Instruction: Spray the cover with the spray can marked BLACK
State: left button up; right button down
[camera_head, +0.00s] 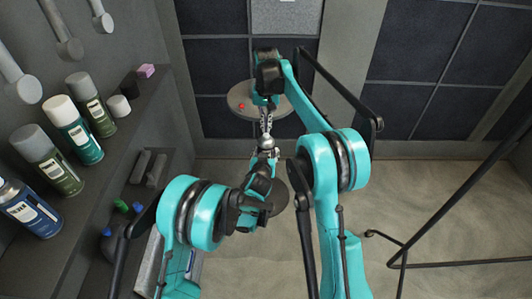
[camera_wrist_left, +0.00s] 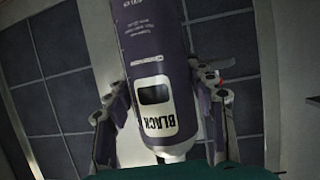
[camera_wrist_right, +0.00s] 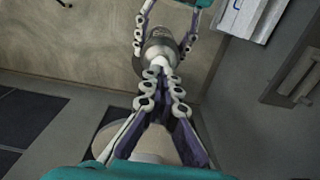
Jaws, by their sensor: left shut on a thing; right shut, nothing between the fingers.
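The spray can marked BLACK (camera_wrist_left: 155,80) is dark purple, with its label upside down in the left wrist view. My left gripper (camera_wrist_left: 165,115) is shut around it, one finger on each side. In the head view the silvery top of the can (camera_head: 266,143) shows between my left gripper (camera_head: 265,155) and right gripper (camera_head: 265,128). My right gripper (camera_wrist_right: 160,72) is shut and empty, its tips at the can's white nozzle end (camera_wrist_right: 159,59); whether they touch, I cannot tell. I cannot identify the cover with certainty.
A round grey stand (camera_head: 237,92) with a small red thing (camera_head: 241,105) is behind my right gripper. Several spray cans, including a blue one (camera_head: 28,207), stand on the left shelf (camera_head: 160,95). A light grey panel (camera_head: 287,17) is at the back.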

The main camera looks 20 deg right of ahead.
jog(key=shift+f, duration=0.25)
jog(key=shift+f, duration=0.85)
jog(key=shift+r, duration=2.55)
notch_tip(320, 180, up, 12)
